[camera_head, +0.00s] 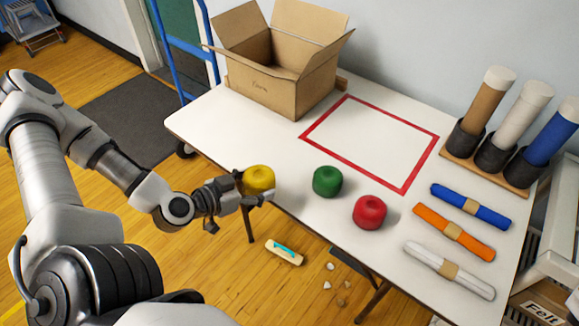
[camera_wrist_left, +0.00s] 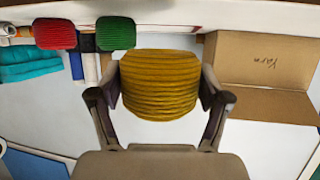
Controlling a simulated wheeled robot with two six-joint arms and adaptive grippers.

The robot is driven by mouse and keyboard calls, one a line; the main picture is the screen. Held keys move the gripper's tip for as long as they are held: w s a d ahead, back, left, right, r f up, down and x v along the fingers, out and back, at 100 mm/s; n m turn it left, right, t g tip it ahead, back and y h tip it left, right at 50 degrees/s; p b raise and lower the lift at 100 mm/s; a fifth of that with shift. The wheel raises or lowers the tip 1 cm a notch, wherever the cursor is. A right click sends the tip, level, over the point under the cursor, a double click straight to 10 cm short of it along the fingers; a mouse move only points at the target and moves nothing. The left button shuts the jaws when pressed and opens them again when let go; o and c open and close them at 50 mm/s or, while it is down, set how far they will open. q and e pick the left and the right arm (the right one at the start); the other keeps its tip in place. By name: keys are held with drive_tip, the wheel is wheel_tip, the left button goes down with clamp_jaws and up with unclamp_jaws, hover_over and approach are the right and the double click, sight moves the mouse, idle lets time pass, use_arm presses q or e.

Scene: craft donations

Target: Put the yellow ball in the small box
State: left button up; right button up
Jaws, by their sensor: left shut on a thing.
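The yellow ball (camera_head: 259,179), a squat yarn ball, is at the near left edge of the white table. My left gripper (camera_head: 254,187) is shut on it. In the left wrist view the yellow ball (camera_wrist_left: 160,85) sits between both fingers of my left gripper (camera_wrist_left: 160,105). I cannot tell whether the ball touches the table. The small box (camera_head: 290,75) is an open cardboard carton marked "Yarn" at the back left of the table, flaps spread; its inner floor is hidden. The box (camera_wrist_left: 262,62) also shows at right in the wrist view. My right gripper is not in view.
Green (camera_head: 327,181) and red (camera_head: 369,212) yarn balls sit right of the gripper. A red-outlined rectangle (camera_head: 372,141) on the table is empty. Blue, orange and white rolls (camera_head: 449,269) lie at right, near several upright rolls (camera_head: 485,100). A blue cart frame (camera_head: 184,45) stands behind the table.

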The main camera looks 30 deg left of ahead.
use_arm(q)
drive_tip(key=w+b, duration=0.1)
drive_tip(key=w+f+b, duration=0.1)
drive_tip(key=w+b, duration=0.1)
drive_tip(key=w+f+b, duration=0.1)
drive_tip(key=shift+w+b, duration=0.4)
drive_tip(key=b, duration=0.3)
hover_over(289, 168)
drive_tip(key=shift+w+r, duration=0.2)
drive_tip(key=shift+w, duration=0.05)
drive_tip(key=shift+s+f+b, duration=0.2)
drive_tip(key=shift+f+b, duration=0.3)
drive_tip(key=shift+f, duration=0.65)
drive_tip(key=shift+w+f, duration=0.1)
drive_tip(key=shift+f, duration=0.25)
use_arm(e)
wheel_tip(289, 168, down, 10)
use_arm(q)
drive_tip(key=o, duration=1.1)
